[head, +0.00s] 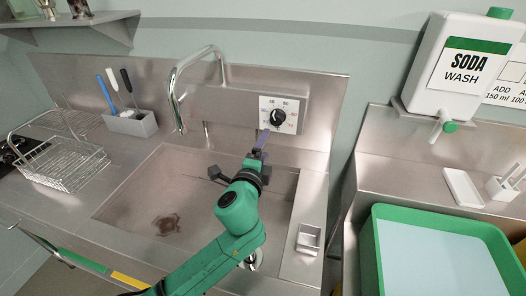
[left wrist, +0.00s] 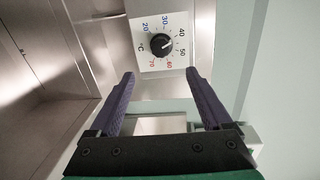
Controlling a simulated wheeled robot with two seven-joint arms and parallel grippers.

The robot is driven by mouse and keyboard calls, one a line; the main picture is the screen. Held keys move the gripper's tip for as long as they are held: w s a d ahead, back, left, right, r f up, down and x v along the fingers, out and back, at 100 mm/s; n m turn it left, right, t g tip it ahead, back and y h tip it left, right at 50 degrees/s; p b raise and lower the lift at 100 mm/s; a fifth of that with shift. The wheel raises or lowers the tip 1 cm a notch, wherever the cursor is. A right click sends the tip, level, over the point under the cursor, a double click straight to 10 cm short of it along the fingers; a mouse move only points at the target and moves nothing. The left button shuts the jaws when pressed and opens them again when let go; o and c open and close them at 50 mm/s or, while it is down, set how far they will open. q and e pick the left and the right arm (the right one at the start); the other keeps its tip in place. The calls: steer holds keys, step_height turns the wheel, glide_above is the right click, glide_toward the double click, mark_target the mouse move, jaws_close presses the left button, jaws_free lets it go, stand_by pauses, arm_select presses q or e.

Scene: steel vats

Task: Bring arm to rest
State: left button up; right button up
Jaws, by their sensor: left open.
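My left arm (head: 240,215), green with black joints, reaches from the bottom over the steel sink (head: 150,190). My left gripper (head: 263,140) has purple fingers and points at the wall panel just below the temperature dial (head: 278,116). In the left wrist view the gripper (left wrist: 161,80) is open with nothing between its fingers. The dial (left wrist: 161,44), a black knob on a white numbered plate, lies ahead of the fingertips; I cannot tell whether they touch the panel. My right gripper is not in view.
A chrome faucet (head: 178,85) stands left of the dial. A wire basket (head: 65,165) and a brush holder (head: 132,123) are on the left counter. A green-rimmed vat (head: 374,240) and soda wash jug (head: 440,95) are right.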

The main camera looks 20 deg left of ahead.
arm_select(q)
steer(key=shift+s, duration=0.5)
steer(key=shift+r, duration=0.1)
